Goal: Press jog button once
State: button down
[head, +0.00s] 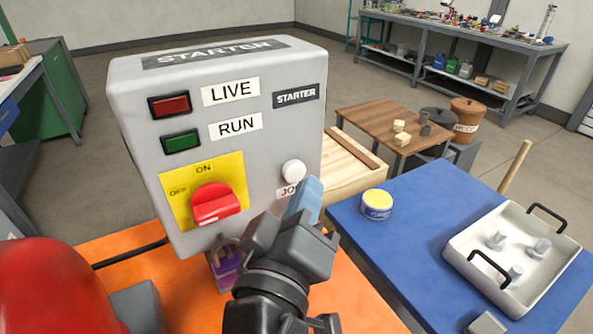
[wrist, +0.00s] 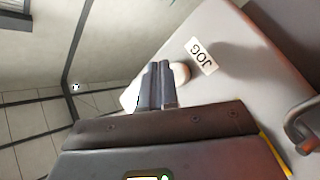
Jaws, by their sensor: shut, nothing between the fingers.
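The grey starter box (head: 222,130) stands on an orange surface. The round white jog button (head: 293,172) is on its front at the right, above a partly covered JOG label (head: 287,192). My gripper (head: 309,190) is shut and empty, its blue-grey fingertips just below and right of the button. In the wrist view, the fingers (wrist: 157,85) overlap the white button (wrist: 181,72), with the JOG label (wrist: 201,57) beside it. I cannot tell whether the fingertips touch the button.
The red rotary switch (head: 214,203) on its yellow plate is left of the button. A purple padlock-like item (head: 228,264) hangs below. A blue table (head: 415,218) at right holds a round tin (head: 377,204) and a white tray (head: 463,243).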

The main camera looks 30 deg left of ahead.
jog(key=shift+s+d, duration=0.4)
jog(key=shift+d, duration=0.35)
jog(key=shift+s+d, duration=0.45)
jog(key=shift+d, duration=0.25)
jog(key=shift+s+d, duration=0.4)
jog(key=shift+d, duration=0.35)
